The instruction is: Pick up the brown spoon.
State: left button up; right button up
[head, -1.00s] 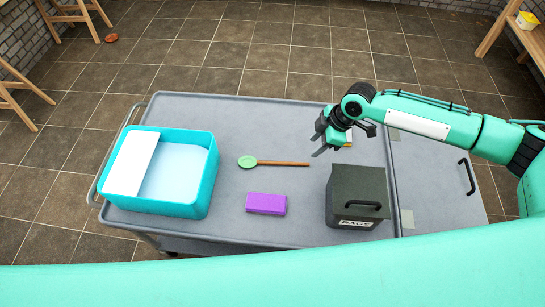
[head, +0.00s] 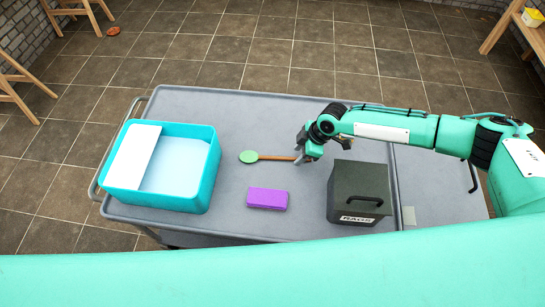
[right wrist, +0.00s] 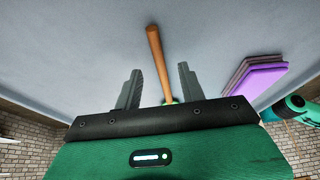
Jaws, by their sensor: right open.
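The spoon (head: 272,157) lies on the grey cart top, with a green bowl end at the left and a brown handle pointing right. My right gripper (head: 300,158) is at the right end of the handle in the head view. In the right wrist view, the handle (right wrist: 157,58) runs between the two open fingers of the right gripper (right wrist: 158,85), apart from both. The bowl end is mostly hidden there behind the gripper body. My left gripper is not in view.
A purple block (head: 267,199) lies in front of the spoon. A turquoise tub (head: 207,183) with a white board stands at the left. The cart top (head: 235,115) behind the spoon is clear.

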jog(key=shift+x, duration=0.85)
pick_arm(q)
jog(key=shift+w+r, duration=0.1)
pick_arm(e)
jog(key=shift+d, duration=0.1)
grip_shut()
jog(key=shift+r, duration=0.1)
